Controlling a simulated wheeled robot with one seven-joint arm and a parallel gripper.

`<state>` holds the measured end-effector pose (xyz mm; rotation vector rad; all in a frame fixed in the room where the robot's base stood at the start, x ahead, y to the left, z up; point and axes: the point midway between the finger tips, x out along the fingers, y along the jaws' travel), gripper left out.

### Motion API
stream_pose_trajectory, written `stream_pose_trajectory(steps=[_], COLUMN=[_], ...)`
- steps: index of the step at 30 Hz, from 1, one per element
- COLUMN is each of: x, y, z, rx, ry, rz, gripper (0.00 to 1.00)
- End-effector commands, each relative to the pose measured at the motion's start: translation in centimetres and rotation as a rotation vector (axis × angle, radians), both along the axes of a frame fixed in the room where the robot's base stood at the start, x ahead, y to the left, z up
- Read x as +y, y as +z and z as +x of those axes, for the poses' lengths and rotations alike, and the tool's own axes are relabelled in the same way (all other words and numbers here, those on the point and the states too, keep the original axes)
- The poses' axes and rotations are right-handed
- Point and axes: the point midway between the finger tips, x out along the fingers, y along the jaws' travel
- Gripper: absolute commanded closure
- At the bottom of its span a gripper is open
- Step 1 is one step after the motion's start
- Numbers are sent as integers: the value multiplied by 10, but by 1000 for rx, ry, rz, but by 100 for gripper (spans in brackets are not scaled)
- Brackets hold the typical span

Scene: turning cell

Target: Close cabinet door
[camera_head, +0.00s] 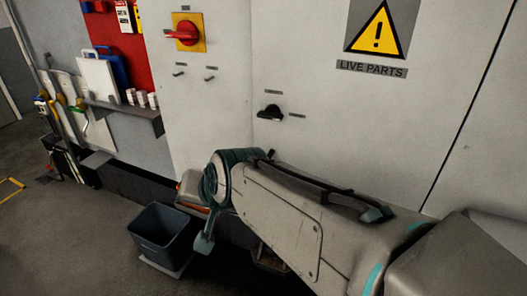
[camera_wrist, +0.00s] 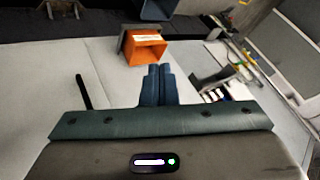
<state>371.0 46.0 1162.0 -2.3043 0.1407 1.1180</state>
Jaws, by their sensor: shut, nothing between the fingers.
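The pale cabinet door (camera_head: 330,120) carries a yellow warning sign and a "LIVE PARTS" label. A black handle (camera_head: 270,112) sits on its left side. The door looks about flush with the panel beside it, but I cannot tell if it is fully shut. In the wrist view a pale flat surface (camera_wrist: 45,85) fills the left side, with a black bar (camera_wrist: 82,90) standing out from it. My gripper (camera_wrist: 158,72) has its fingers together and empty, apart from that bar. In the head view my arm crosses in front of the cabinet's lower part and hides it.
A red rotary switch (camera_head: 187,33) is on the panel left of the door. A dark blue bin (camera_head: 160,228) stands on the floor. A grey shelf (camera_head: 125,112) holds small white items.

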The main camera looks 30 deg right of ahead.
Motion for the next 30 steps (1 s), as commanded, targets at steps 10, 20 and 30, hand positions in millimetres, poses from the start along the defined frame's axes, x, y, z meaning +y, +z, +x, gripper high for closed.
stream_pose_trajectory(steps=[10,20,30], x=[-2,-76,-113], y=[10,-10,-36], z=[96,99,68], rx=[-447,-881,-1199], ry=[-749,-1312,-1483], rz=[945,1850,2257], gripper=[100,100,100])
